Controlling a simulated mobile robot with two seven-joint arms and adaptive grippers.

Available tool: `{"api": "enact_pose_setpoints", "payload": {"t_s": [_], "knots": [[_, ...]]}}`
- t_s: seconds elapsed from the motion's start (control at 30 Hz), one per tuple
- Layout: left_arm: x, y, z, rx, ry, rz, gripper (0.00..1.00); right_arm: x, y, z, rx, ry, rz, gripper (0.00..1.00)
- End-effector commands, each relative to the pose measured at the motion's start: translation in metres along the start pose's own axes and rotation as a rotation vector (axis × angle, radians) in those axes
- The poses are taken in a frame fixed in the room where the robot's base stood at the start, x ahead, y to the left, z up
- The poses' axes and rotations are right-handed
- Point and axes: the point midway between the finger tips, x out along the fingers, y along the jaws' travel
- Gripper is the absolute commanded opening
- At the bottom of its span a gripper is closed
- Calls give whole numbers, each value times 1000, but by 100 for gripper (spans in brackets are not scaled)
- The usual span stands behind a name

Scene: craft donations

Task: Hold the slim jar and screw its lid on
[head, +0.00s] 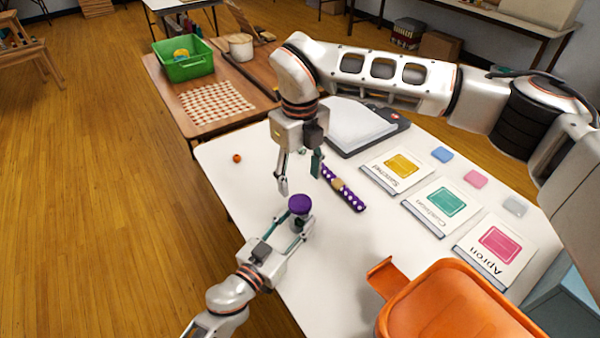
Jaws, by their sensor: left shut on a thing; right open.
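The slim jar (297,224) stands near the left edge of the white table, mostly hidden by my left gripper. The purple lid (299,204) sits at the top of the jar; I cannot tell how tightly it is seated. My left gripper (300,222) is shut on the jar's body, below the lid. My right gripper (300,177) is open and empty, pointing down, and shows just above the lid in the picture, apart from it.
A purple patterned roll (343,188) lies right of the jar. Cards (440,206) and small coloured blocks (475,179) lie farther right. A grey-and-white board (360,125) lies behind. An orange bin (455,305) stands in front. A small orange ball (237,158) lies at the left, with bare table around it.

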Motion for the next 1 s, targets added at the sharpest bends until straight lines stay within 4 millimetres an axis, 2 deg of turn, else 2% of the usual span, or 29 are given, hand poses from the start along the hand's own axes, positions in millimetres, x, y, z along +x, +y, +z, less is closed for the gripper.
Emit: {"api": "enact_pose_setpoints", "payload": {"t_s": [0.2,0.4,0.6,1.0], "knots": [[0,0,0,0,0,0,0,-4,-1,0,-389,0,-1,53],[0,0,0,0,0,0,0,-5,0,0,-632,1,1,53],[0,0,0,0,0,0,0,-6,-1,0,-724,0,1,53],[0,0,0,0,0,0,0,-3,0,0,-728,1,2,53]]}}
